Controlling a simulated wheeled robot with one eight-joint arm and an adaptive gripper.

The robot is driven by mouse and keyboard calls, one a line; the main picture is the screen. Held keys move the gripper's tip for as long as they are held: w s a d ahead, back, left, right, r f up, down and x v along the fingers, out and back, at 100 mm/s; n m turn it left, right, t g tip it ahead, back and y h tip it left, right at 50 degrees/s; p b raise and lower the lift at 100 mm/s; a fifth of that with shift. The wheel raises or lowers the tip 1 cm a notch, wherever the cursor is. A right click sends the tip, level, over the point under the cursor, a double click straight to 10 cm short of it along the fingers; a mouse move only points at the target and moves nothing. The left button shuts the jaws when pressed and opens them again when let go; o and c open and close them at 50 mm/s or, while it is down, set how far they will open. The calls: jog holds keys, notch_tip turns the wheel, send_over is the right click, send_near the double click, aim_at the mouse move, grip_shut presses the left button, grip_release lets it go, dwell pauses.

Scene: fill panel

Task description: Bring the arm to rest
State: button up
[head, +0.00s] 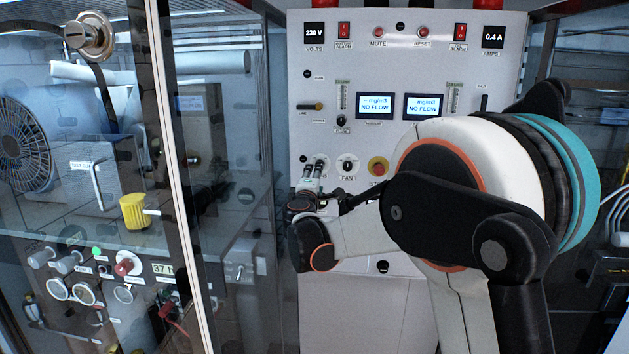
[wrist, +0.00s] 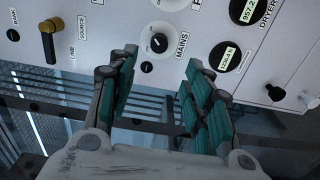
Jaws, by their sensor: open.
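My gripper (head: 314,170) is in front of the lower left of the white control panel (head: 430,70) in the head view. In the wrist view my gripper (wrist: 162,62) is open, its two teal-padded fingers apart with nothing between them. A dark round knob labelled MAINS (wrist: 158,41) shows on the panel just beyond the gap between the fingertips. I cannot tell how close the fingertips are to the panel. My arm is bent, and its large white and teal joint fills the right of the head view, hiding the panel's lower right.
A glass-fronted cabinet (head: 182,150) stands to the left, with a yellow knob (head: 133,211). The panel carries a FAN knob (head: 347,166), a red and yellow button (head: 378,167) and two NO FLOW displays. A lever (wrist: 48,40) and round readouts (wrist: 225,56) flank the MAINS knob.

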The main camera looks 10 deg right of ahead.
jog(key=s+d+f+m+g+b, duration=0.2)
jog(key=s+d+f+m+b, duration=0.1)
jog(key=s, duration=0.5)
jog(key=s+d+f+m+g+b, duration=0.2)
jog(key=s+d+m, duration=0.1)
jog(key=s, duration=0.4)
jog(key=s+d+f+m+g+b, duration=0.2)
jog(key=s+d+f+m+b, duration=0.15)
jog(key=s, duration=0.45)
jog(key=s+a+f+m+g+y+b, duration=0.2)
jog(key=s+a+f+b, duration=0.1)
jog(key=s+f, duration=0.7)
jog(key=s+a+f+m+g+y+b, duration=0.2)
jog(key=s+f, duration=0.8)
jog(key=s, duration=0.6)
jog(key=shift+s+a+m+y+b, duration=0.4)
jog(key=shift+y+b, duration=0.4)
jog(key=shift+b, duration=0.15)
